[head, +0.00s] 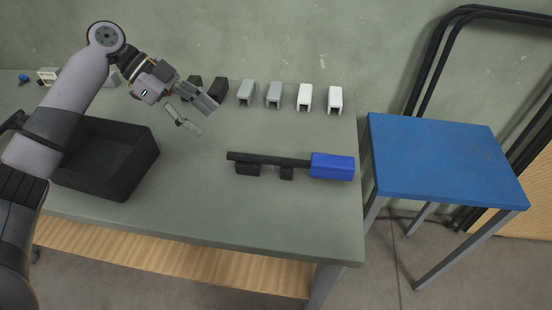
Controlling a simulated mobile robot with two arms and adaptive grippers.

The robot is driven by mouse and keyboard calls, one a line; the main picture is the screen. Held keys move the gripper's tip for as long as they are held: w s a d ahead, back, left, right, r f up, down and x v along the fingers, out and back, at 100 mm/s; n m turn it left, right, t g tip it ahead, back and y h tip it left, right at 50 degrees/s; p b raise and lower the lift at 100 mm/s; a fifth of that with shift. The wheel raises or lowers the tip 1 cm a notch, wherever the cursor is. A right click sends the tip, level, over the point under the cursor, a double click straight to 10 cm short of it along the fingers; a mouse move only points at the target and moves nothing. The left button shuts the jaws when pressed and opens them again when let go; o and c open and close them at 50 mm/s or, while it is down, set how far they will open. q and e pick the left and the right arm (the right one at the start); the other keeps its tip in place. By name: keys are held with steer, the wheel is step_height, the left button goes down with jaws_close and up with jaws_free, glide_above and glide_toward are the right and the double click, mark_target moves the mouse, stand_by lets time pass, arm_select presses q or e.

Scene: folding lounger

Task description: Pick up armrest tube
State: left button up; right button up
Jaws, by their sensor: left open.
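The armrest tube (268,160) is a thin black bar lying level on the green-grey table. A blue block-like sleeve (332,167) covers its right end. Two small black supports (248,169) show under or against its near side. My left gripper (196,119) is open and empty. It is above the table, up and to the left of the tube and apart from it. My right gripper is not in view.
A black open bin (150,164) stands on the table at left, under my left arm. Several grey, white and black blocks (274,95) line the table's back edge. A blue-topped stool (445,160) stands right of the table (200,215). Black bent tubes (430,65) lean on the wall. The table around the tube is clear.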

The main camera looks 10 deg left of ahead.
arm_select(q)
steer(key=p, duration=0.1)
glide_toward(251, 155)
steer(key=shift+s+d+f, duration=0.15)
steer(key=shift+s+d, duration=0.3)
steer(key=shift+d, duration=0.05)
steer(key=x, duration=0.3)
steer(key=shift+w+d+f+p, duration=0.1)
steer(key=shift+w+f+p, duration=0.1)
steer(key=shift+p, duration=0.15)
steer(key=shift+x, duration=0.9)
steer(key=shift+d+f, duration=0.1)
steer(key=shift+f, duration=0.05)
steer(key=shift+d+f, duration=0.25)
steer(key=p+x, duration=0.1)
steer(key=x, duration=0.2)
steer(key=shift+w+d+f+p, duration=0.15)
steer(key=shift+w+f+p, duration=0.05)
steer(key=shift+f+p, duration=0.1)
steer(key=shift+d+f, duration=0.25)
steer(key=shift+f, duration=0.1)
jaws_close()
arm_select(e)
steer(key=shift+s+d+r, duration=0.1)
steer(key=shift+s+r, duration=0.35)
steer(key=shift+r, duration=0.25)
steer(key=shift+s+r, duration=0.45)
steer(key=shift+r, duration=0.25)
